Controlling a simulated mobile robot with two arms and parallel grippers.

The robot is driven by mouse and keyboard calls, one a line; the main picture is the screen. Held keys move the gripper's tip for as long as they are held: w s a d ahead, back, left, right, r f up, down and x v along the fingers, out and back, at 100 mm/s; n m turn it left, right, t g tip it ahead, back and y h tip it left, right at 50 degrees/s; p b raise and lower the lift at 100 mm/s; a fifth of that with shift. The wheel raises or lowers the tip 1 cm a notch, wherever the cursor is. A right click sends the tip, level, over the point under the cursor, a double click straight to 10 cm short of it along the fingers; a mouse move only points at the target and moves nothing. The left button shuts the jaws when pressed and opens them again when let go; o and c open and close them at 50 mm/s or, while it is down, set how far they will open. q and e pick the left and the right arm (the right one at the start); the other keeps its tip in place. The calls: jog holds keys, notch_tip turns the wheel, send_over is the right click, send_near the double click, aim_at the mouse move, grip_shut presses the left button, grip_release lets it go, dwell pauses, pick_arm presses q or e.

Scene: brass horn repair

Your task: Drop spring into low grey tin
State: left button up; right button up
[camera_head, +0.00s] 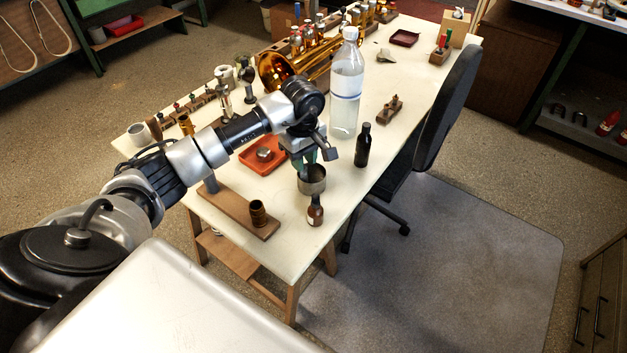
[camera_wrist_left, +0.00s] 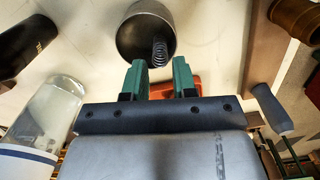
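The low grey tin (camera_head: 312,184) stands on the cream bench top near the front end. In the left wrist view its round mouth (camera_wrist_left: 133,40) faces the camera. A dark coil spring (camera_wrist_left: 159,51) shows within the mouth, near the rim on the gripper's side; whether it rests on the bottom I cannot tell. My left gripper (camera_head: 310,163) is just above the tin. Its two green fingers (camera_wrist_left: 161,77) are apart with nothing between them, and the spring is clear of them. My right gripper is not in view.
A small brown bottle (camera_head: 315,211) stands in front of the tin, and a dark bottle (camera_head: 363,146) and a tall clear bottle (camera_head: 347,85) stand to its right. An orange tray (camera_head: 250,159) and a wooden board (camera_head: 232,208) lie left. A black chair (camera_head: 447,105) is tucked alongside.

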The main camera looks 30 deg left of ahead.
pick_arm(q)
jog(key=o, duration=0.3)
jog(key=shift+o, duration=0.2)
jog(key=shift+r, duration=0.1)
notch_tip(320, 180, up, 11)
jog(key=shift+f+b, duration=0.2)
jog(key=shift+b, duration=0.1)
